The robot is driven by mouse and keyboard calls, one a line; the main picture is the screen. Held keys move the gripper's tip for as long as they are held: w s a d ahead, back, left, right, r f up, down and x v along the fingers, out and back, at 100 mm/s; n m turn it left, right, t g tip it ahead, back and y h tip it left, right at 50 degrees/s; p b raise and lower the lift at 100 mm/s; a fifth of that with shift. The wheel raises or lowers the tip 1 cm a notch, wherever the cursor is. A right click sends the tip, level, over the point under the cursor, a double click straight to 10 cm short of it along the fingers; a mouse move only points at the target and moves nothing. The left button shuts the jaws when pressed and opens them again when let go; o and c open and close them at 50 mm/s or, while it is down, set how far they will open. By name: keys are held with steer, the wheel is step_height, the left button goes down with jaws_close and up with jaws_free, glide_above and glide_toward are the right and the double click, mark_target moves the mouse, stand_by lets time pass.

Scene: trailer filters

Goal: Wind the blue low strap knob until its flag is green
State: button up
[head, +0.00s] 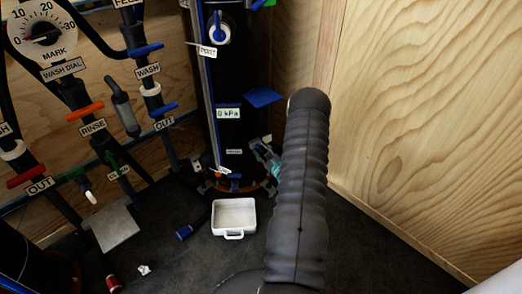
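The black filter housing (231,130) stands upright against the wooden wall, with a brownish band (229,184) around its foot. My gripper (267,157) is at the low right side of the housing, partly hidden behind my dark ribbed arm. Small grey and teal parts show there, too small to tell fingers from knob. I cannot make out the blue low strap knob for certain, nor what my gripper touches. A small orange-red mark (222,171) shows low on the housing front; I cannot tell whether it is the flag.
A white tray (218,232) sits on the dark floor before the housing. A blue-ended black cylinder (185,232), a red piece (114,284) and a white scrap (144,270) lie nearby. Pipes with coloured levers fill the left. A blue plate (263,97) juts from the housing.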

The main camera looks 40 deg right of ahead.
steer(key=shift+w, duration=0.25)
jaws_close()
steer(key=shift+f+b, duration=0.1)
steer(key=shift+b, duration=0.3)
steer(key=n+b, duration=0.2)
steer(key=b, duration=0.1)
steer(key=shift+f+n, duration=0.15)
steer(key=shift+n, duration=0.25)
steer(key=n+b, duration=0.3)
